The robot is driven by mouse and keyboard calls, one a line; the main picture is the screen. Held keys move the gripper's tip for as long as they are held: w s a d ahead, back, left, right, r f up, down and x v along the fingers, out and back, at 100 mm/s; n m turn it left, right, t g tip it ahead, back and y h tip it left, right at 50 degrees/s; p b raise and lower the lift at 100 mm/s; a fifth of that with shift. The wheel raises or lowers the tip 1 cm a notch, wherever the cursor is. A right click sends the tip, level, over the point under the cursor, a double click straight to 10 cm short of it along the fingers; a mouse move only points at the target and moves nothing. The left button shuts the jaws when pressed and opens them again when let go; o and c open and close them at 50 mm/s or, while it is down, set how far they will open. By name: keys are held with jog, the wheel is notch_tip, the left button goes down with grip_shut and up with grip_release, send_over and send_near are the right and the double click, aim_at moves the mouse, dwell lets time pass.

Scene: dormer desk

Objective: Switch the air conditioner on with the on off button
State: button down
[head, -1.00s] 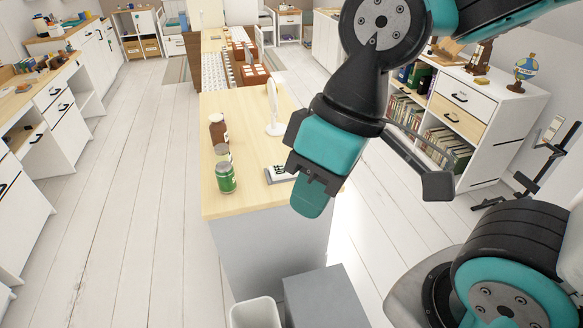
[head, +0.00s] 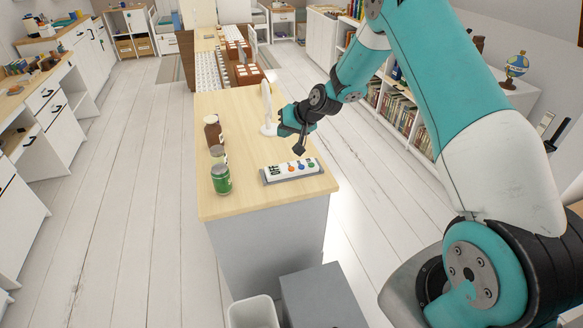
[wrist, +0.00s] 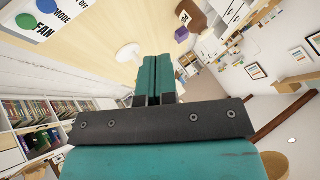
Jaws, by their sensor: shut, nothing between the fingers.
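The control panel (head: 279,178) is a white slab on a grey base, lying on the near right of the wooden desk. It bears dark lettering at its left end and a row of small coloured buttons, including an orange one. In the wrist view part of the panel (wrist: 62,22) shows at the top left, with a green button (wrist: 25,20), a blue button (wrist: 47,5) and the words FAN, MODE and OFF. My gripper (head: 284,127) is shut and empty, above the desk beyond the panel, apart from it. In the wrist view its teal fingers (wrist: 157,62) are together.
A white upright stand (head: 267,128) is close to my gripper on the desk (head: 237,117). A brown bottle (head: 212,133), a jar (head: 217,154) and a green can (head: 221,180) stand along the left edge. The desk between can and panel is clear.

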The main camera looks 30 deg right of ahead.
jog(key=shift+m+t+h, duration=0.3)
jog(key=shift+m+t, duration=0.1)
jog(key=shift+m, duration=0.2)
jog(key=d+f, duration=0.2)
jog(key=w+d+f, duration=0.1)
jog(key=f, duration=0.1)
jog(key=shift+w+d, duration=0.2)
jog(key=shift+d, duration=0.15)
jog(key=shift+f, duration=0.1)
jog(key=b, duration=0.5)
send_over(293, 168)
notch_tip(293, 168, down, 8)
jog(key=shift+r, duration=0.15)
jog(key=shift+f, duration=0.45)
jog(key=shift+f, duration=0.15)
dwell(0.5)
jog(key=shift+f+b, duration=0.25)
jog(key=shift+b, duration=0.35)
